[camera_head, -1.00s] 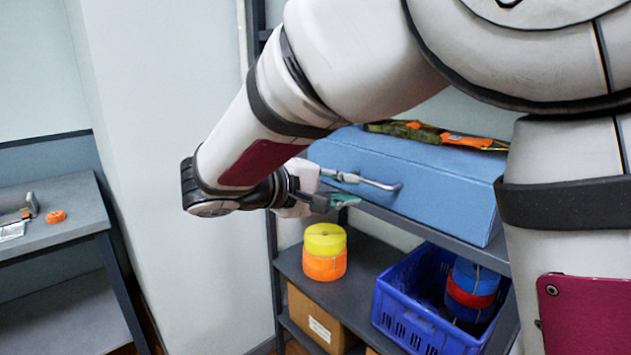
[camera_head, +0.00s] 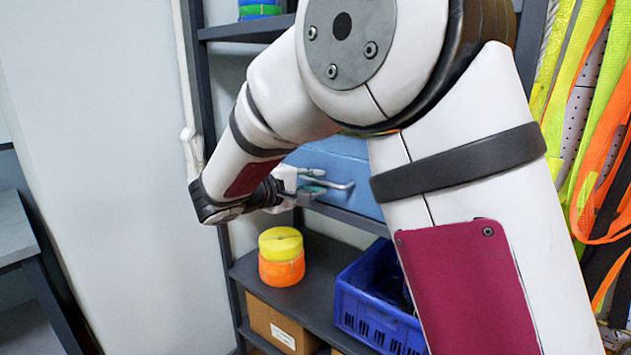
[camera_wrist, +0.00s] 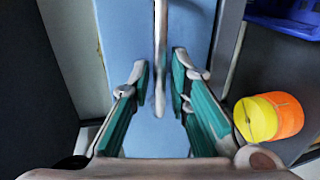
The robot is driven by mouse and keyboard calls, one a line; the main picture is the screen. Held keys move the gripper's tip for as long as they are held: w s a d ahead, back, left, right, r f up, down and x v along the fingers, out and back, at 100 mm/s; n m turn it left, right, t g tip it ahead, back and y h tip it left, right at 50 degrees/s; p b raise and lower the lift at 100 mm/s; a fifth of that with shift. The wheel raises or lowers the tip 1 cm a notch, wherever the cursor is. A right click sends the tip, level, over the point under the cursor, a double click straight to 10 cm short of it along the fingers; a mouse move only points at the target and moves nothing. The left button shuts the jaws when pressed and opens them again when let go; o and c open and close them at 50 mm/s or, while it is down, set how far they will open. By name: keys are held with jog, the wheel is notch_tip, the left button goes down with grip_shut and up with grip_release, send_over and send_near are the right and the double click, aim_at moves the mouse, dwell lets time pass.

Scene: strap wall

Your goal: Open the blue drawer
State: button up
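The blue drawer (camera_head: 345,163) sits on a grey shelf, partly hidden behind my arm in the head view. Its light blue front (camera_wrist: 120,30) fills the middle of the wrist view. Its grey bar handle (camera_head: 342,185) sticks out from the front. My gripper (camera_head: 313,187) is at the left part of the handle. In the wrist view, its two green-lined fingers (camera_wrist: 162,72) are apart, with the handle (camera_wrist: 160,50) running between them. A gap shows on both sides of the bar, so the gripper is open and not closed on it.
On the shelf below stand a yellow and orange roll stack (camera_head: 281,257) and a blue crate (camera_head: 375,318). A cardboard box (camera_head: 280,325) is lower. Bright straps (camera_head: 600,130) hang at the right. A grey table (camera_head: 15,235) is at the left.

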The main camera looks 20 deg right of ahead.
jog(key=shift+w+d+f, duration=0.15)
jog(key=shift+w+d, duration=0.25)
jog(key=shift+d, duration=0.2)
jog(key=shift+c, duration=0.6)
grip_shut()
jog(key=shift+a, duration=0.1)
